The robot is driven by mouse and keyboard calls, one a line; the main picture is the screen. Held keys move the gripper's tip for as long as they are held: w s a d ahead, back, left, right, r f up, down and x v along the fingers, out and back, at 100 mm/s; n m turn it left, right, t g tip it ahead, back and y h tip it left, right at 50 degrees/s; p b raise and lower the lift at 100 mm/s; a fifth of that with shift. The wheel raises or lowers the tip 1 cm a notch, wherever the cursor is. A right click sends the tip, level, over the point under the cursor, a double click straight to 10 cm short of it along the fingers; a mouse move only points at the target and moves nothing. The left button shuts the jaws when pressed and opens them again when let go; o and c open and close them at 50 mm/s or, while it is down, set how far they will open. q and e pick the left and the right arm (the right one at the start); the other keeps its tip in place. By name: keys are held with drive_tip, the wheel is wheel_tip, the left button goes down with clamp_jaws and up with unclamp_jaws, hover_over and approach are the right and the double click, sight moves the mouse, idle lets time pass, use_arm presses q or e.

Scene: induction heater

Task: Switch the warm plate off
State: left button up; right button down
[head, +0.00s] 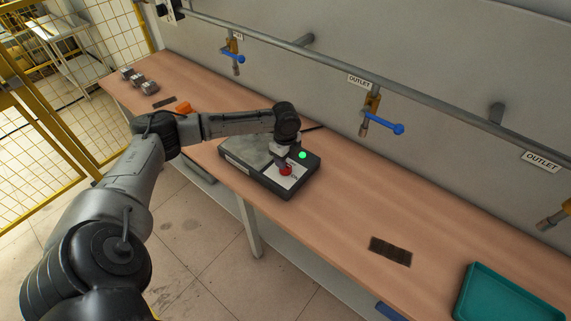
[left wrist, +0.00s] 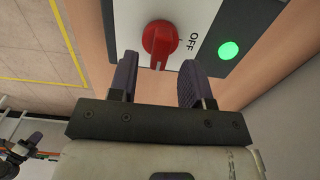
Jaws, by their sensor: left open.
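The warm plate (head: 240,153) is a dark flat box with a grey top, standing on the bench. Its white control panel carries a red knob (head: 286,171) and a lit green lamp (head: 303,155). In the left wrist view the red knob (left wrist: 160,40) has its narrow end toward my gripper, with the word OFF printed to its right. The green lamp (left wrist: 228,50) glows further right. My left gripper (left wrist: 158,62) is open, its two dark fingers on either side of the knob's near end; contact cannot be told. In the head view my left gripper (head: 283,158) is over the panel, partly hiding it.
The wooden bench (head: 340,190) holds a teal tray (head: 510,295) at lower right, a dark flat patch (head: 390,251), an orange object (head: 183,108) and several grey blocks at far left. Pipes with blue-handled outlet valves (head: 383,124) run along the wall behind.

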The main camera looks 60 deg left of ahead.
use_arm(q)
drive_tip(key=shift+f, duration=1.3)
clamp_jaws()
